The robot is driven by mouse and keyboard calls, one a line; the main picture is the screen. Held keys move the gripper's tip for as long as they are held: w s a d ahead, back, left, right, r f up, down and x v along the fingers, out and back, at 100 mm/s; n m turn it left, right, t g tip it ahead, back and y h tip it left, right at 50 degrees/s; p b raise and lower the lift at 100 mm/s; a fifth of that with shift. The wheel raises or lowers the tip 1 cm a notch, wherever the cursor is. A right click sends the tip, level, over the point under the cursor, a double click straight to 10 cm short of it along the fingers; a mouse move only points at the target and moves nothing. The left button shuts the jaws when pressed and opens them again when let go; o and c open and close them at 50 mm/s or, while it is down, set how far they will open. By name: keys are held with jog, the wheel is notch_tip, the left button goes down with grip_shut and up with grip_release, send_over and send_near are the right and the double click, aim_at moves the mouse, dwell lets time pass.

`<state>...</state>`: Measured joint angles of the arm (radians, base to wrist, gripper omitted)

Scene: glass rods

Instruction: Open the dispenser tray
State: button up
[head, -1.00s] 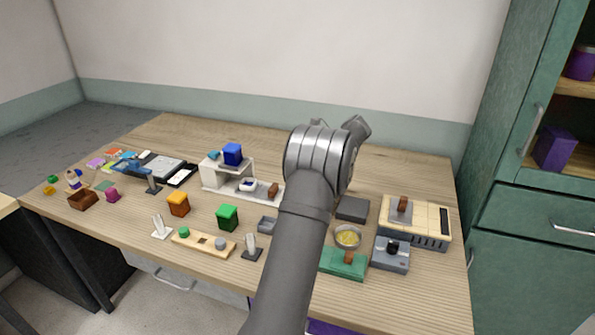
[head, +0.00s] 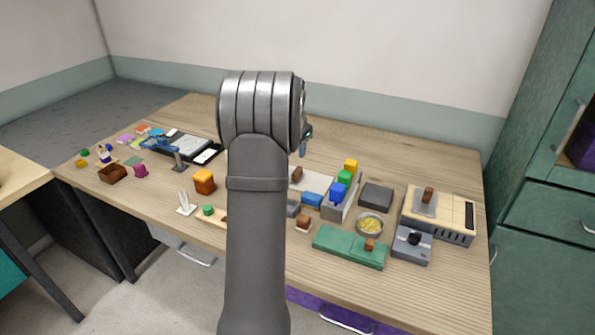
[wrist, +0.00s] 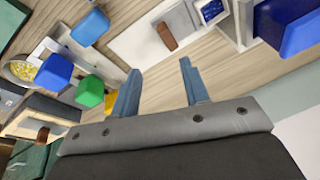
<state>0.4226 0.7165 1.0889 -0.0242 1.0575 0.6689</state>
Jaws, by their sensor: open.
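A white plate (head: 322,181) with a brown handle (head: 297,173) lies on the table right of my arm. It looks like the dispenser tray, though I cannot be sure. In the wrist view the plate (wrist: 138,42) and its handle (wrist: 166,36) lie beyond my fingertips, beside a white housing (wrist: 240,22) with a blue block (wrist: 287,24). In the head view my arm hides that housing. My gripper (wrist: 157,76) is open and empty, its two blue-grey fingers apart and not touching the handle. In the head view, my wrist mostly hides it.
A grey rack (head: 332,210) with blue, green and yellow blocks stands right of the plate. A yellow-filled bowl (head: 370,224), a dark grey box (head: 376,196) and a green box (head: 340,244) are nearby. The table's back strip is clear.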

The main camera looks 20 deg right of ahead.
jog(key=w+d+f+n, duration=0.1)
jog(key=f, duration=0.3)
jog(key=w+f+n+h, duration=0.1)
jog(key=w+f, duration=0.1)
jog(key=f, duration=0.3)
jog(key=w+d+f+n, duration=0.1)
jog(key=w+f, duration=0.1)
jog(key=f, duration=0.3)
jog(key=shift+w+d+h, duration=0.25)
jog(key=shift+d+h, duration=0.05)
grip_shut()
